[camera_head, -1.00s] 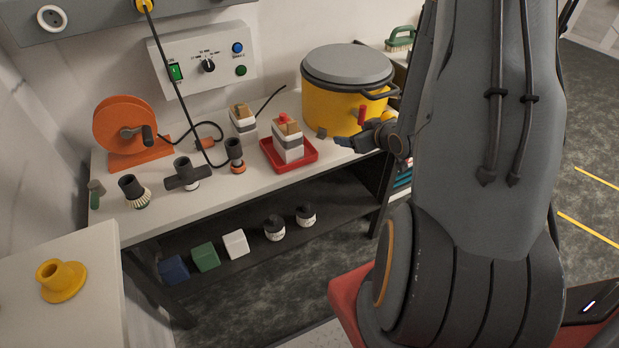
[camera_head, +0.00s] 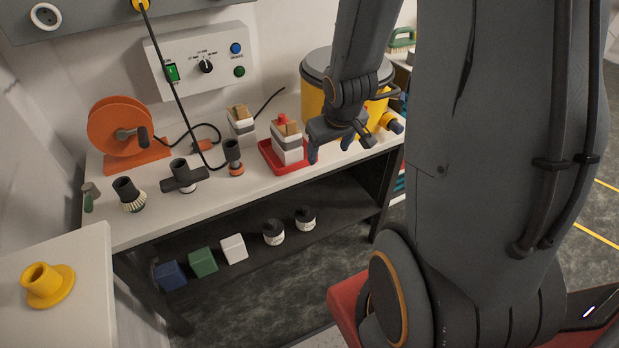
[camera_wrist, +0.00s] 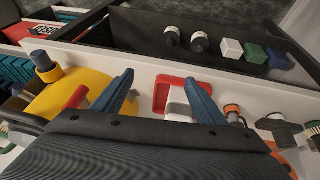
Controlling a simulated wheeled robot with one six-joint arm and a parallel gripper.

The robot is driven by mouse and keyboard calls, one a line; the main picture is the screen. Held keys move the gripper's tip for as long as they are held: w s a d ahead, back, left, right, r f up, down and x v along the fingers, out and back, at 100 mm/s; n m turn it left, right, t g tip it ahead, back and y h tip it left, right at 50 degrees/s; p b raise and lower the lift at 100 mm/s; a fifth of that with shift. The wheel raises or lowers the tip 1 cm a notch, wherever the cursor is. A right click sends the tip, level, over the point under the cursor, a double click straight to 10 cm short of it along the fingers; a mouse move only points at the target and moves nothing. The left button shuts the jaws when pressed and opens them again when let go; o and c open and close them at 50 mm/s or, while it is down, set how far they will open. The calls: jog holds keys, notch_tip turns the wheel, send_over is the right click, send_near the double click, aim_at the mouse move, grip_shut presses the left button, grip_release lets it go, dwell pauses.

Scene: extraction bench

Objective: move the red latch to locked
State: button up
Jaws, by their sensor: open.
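A red lever (camera_wrist: 76,97), likely the latch, stands at the yellow pot (camera_wrist: 47,100) in the wrist view, left of my left finger. In the head view the yellow pot (camera_head: 312,98) with a grey lid stands at the back right of the bench, and my arm hides the lever. Whether the lever is locked cannot be told. My gripper (camera_head: 340,151) points down in front of the pot, right of the red tray (camera_head: 270,158). Its blue fingers (camera_wrist: 159,78) are apart and empty, and do not touch the lever.
The red tray holds a white and grey block (camera_head: 288,150). A yellow spout with a dark blue end (camera_head: 392,122) sticks out right of my gripper.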

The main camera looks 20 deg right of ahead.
jog(key=s+a+r+g+y+b, duration=0.1)
jog(key=s+a+r+g, duration=0.2)
jog(key=s+a, duration=0.7)
jog(key=shift+s+a+r+g, duration=0.25)
jog(key=shift+r+g, duration=0.15)
jog(key=shift+r, duration=0.1)
jog(key=shift+s+a+r+g, duration=0.25)
jog(key=shift+s+a, duration=0.25)
jog(key=shift+s, duration=0.15)
jog(key=shift+s+a+r+g, duration=0.15)
jog(key=shift+s+a+r, duration=0.1)
jog(key=shift+s+a, duration=0.3)
